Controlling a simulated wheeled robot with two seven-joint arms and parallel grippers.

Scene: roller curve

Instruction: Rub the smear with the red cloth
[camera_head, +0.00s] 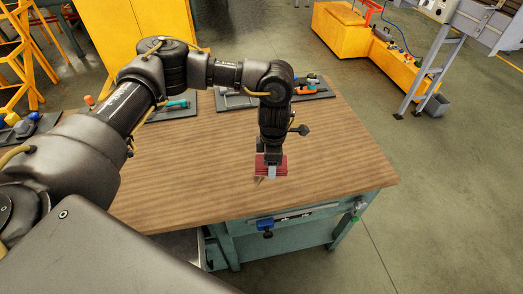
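My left arm comes in from the left and reaches over the wooden tabletop. My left gripper (272,168) points down near the table's front edge. It is shut on the red cloth (281,165), which shows as a folded red piece on both sides of the fingers. The cloth is at or just above the wood; I cannot tell whether it touches. A small dark brownish mark, seemingly the smear (259,180), shows just left of and below the cloth. The rest of it may be hidden under the cloth and gripper. My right gripper is out of view.
The wooden table (340,150) has bare wood around the gripper. Dark tool trays (238,102) with tools lie along its back edge. A blue vise-like part (265,226) is on the front. Yellow equipment (345,35) stands on the floor behind.

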